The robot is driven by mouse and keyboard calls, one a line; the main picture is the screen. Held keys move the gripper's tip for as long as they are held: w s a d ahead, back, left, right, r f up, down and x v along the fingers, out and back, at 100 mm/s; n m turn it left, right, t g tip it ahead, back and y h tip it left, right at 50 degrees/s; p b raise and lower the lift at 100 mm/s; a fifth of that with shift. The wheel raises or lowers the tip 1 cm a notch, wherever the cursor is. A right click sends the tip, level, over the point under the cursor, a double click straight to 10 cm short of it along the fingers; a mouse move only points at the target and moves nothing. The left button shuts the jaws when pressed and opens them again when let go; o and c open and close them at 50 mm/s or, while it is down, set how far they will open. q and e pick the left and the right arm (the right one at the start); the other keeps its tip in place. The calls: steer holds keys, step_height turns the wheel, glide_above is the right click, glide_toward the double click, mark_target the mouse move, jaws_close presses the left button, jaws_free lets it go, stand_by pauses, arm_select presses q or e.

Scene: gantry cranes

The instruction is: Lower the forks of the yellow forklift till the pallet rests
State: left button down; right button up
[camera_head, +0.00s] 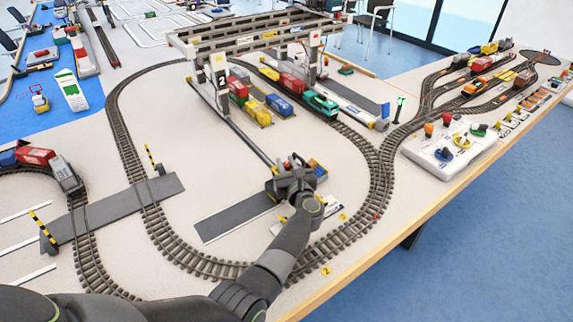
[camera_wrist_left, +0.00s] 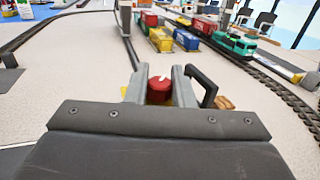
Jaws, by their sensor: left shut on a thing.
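My left gripper (camera_head: 292,168) reaches over the small forklift and hides most of it in the head view. In the left wrist view the gripper (camera_wrist_left: 160,88) is shut on a small red part (camera_wrist_left: 159,90), which sits between the two grey fingers. A dark frame (camera_wrist_left: 203,85) stands just right of the fingers. A brown wooden piece (camera_wrist_left: 226,103), perhaps the pallet, shows at its foot. In the head view a small orange and blue load (camera_head: 317,168) shows just right of the gripper. The fork height and what lies under the pallet are hidden. My right gripper is not in view.
A gantry crane (camera_head: 250,40) stands behind, over colourful wagons and a green locomotive (camera_head: 320,103). Curved rail track (camera_head: 375,170) runs right of the gripper. A grey strip (camera_head: 235,217) lies to its left. A white tray (camera_head: 450,145) with small parts stands near the right table edge.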

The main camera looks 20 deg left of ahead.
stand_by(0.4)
arm_select(q)
steer(key=c, duration=1.5)
jaws_free()
steer(key=shift+c, duration=0.2)
